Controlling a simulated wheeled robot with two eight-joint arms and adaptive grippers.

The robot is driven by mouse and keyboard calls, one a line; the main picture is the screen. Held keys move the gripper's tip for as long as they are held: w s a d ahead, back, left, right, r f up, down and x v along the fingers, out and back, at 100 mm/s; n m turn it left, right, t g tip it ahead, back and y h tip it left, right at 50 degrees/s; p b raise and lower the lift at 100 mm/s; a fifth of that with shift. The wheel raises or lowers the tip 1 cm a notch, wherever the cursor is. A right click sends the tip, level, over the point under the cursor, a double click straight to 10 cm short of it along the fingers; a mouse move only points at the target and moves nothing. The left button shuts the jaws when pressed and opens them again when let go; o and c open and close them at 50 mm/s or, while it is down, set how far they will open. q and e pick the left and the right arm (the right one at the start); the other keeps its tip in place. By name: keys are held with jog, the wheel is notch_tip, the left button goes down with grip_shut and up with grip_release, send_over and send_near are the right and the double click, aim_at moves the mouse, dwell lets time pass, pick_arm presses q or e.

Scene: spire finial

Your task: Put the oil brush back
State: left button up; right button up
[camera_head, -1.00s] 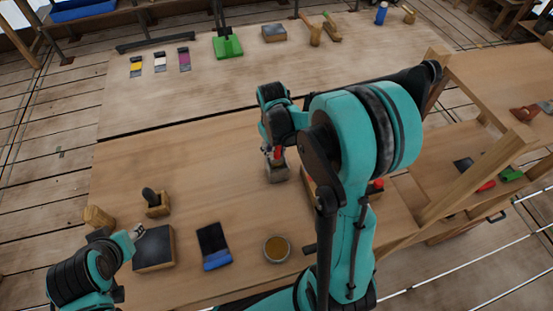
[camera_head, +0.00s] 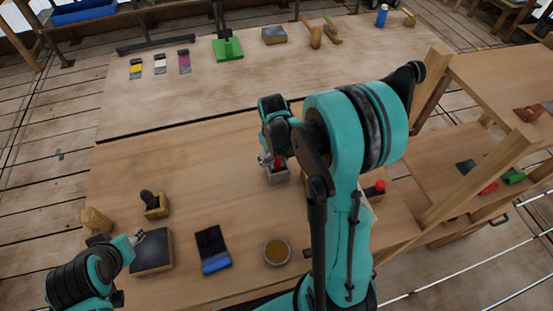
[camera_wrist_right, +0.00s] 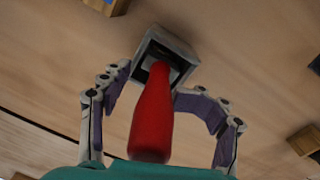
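The oil brush shows as a red handle (camera_wrist_right: 153,115) in the right wrist view, its lower end inside a small grey open-topped box (camera_wrist_right: 160,45). Its head is hidden in the box. In the head view the box (camera_head: 278,177) stands on the near bench, with a bit of the red handle (camera_head: 280,163) above it. My right gripper (camera_wrist_right: 152,88) is open, its fingers spread on both sides of the handle; it also shows in the head view (camera_head: 268,160). My left gripper (camera_head: 136,237) hangs near a dark-topped block (camera_head: 152,252); its finger opening is unclear.
A round tin (camera_head: 277,252), a blue-edged tool (camera_head: 212,250) and a small wooden holder (camera_head: 156,207) stand on the near bench (camera_head: 195,180). A shelf unit (camera_head: 470,175) stands at the right. Bare bench lies left of the grey box.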

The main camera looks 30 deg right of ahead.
jog(key=shift+r, duration=0.2)
jog(key=r+p, duration=0.1)
jog(key=r, duration=0.2)
jog(key=r+p, duration=0.1)
jog(key=r, duration=0.3)
jog(key=r+p, duration=0.1)
jog(key=r, duration=0.2)
jog(key=shift+s+a+r+p, duration=0.1)
jog(key=shift+a+r+p, duration=0.2)
jog(key=shift+r, duration=0.1)
jog(key=shift+a+r, duration=0.1)
jog(key=shift+r, duration=0.55)
jog(key=s+a+r+m+t, duration=0.1)
jog(key=s+a+r+t, duration=0.5)
jog(key=s+a, duration=0.3)
jog(key=shift+s+a+t+y, duration=0.3)
jog(key=shift+s+t, duration=0.2)
jog(key=shift+s, duration=0.55)
notch_tip(320, 180, down, 7)
jog(key=b, duration=0.6)
